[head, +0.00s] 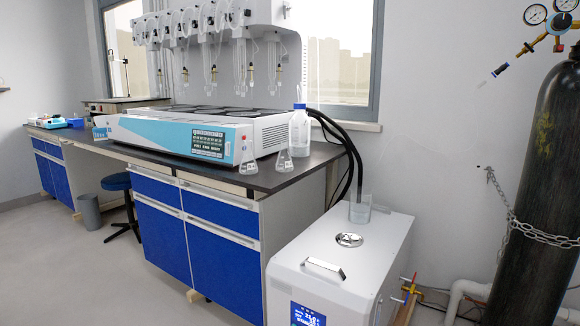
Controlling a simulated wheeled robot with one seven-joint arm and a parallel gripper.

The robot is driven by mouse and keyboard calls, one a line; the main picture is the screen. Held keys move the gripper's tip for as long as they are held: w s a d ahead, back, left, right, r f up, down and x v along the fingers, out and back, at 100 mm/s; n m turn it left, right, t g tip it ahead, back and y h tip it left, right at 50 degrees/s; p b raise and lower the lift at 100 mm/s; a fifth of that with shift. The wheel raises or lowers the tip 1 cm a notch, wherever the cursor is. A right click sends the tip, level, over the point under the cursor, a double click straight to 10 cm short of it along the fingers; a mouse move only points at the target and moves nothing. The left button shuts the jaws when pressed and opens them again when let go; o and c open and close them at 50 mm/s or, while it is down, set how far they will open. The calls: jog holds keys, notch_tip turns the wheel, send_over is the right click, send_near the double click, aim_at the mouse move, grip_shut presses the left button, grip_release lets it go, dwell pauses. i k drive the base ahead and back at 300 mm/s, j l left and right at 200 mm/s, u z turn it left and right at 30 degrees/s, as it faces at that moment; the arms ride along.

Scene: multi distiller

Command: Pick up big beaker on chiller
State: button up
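The big beaker (360,209) is clear glass and stands upright near the back of the top of the chiller. It looks empty. The chiller (385,240) is a white box on the floor at the lower right, with a lit blue display on its front. My gripper is not in view.
A metal handle (324,268) and a round cap (348,240) rise from the chiller top. Black hoses (350,150) run down behind the beaker. A gas cylinder (545,170) stands right.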

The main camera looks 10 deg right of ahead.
aim_at(361, 198)
jog(key=i+l+z, duration=0.45)
jog(key=l, duration=0.3)
jog(key=i+l+z, duration=0.4)
jog(key=i+l, duration=0.15)
jog(key=i, duration=0.15)
